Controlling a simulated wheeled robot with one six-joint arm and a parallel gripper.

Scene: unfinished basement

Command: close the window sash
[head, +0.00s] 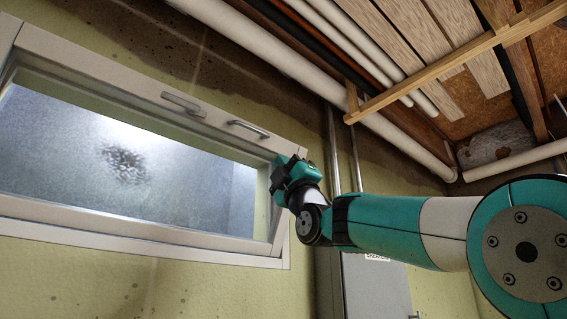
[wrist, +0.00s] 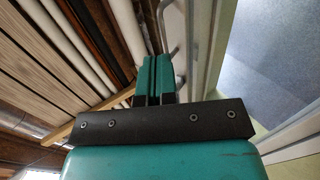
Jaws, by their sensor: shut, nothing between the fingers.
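The window sash (head: 130,100) is a white-framed panel with frosted glass on the left of the head view. It appears tilted, its top rail leaning out from the white window frame (head: 272,262). A grey bar handle (head: 249,128) and a catch (head: 180,102) sit on the top rail. My gripper (head: 284,168) is at the sash's upper right corner, right of and below the handle. Its fingers (wrist: 153,78) are together and empty. In the wrist view the sash's pale rail (wrist: 203,50) runs close on their right. I cannot tell whether they touch it.
White and dark pipes (head: 330,45) and wooden joists (head: 460,60) run overhead. A grey cabinet (head: 372,285) and vertical conduits (head: 356,150) are on the wall right of the window, behind my arm. The wall below the window is clear.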

